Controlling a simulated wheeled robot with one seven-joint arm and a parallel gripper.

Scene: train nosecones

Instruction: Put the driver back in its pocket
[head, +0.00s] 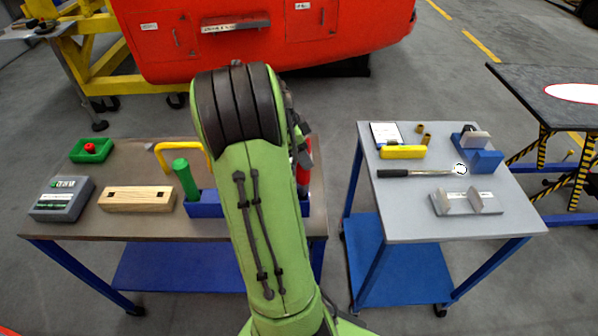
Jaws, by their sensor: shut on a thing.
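A red-handled piece (303,174), which looks like the driver, shows as a narrow upright strip just right of my arm. My gripper (302,146) is mostly hidden behind my own arm; only a dark edge of it shows, at the top of the red piece. It is shut on that piece. A blue block rack (206,204) stands on the left bench, with a green-handled tool (185,178) leaning in it. My arm hides the rack's middle, so its pockets and the lower end of the red piece cannot be made out.
The brown left bench (150,228) also holds a wooden block (137,199), a grey case (62,198), a green tray (91,150) and a yellow handle (180,150). The grey right table (400,221) holds a black-handled wrench (407,173), a yellow block (403,152) and blue and grey fixtures.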

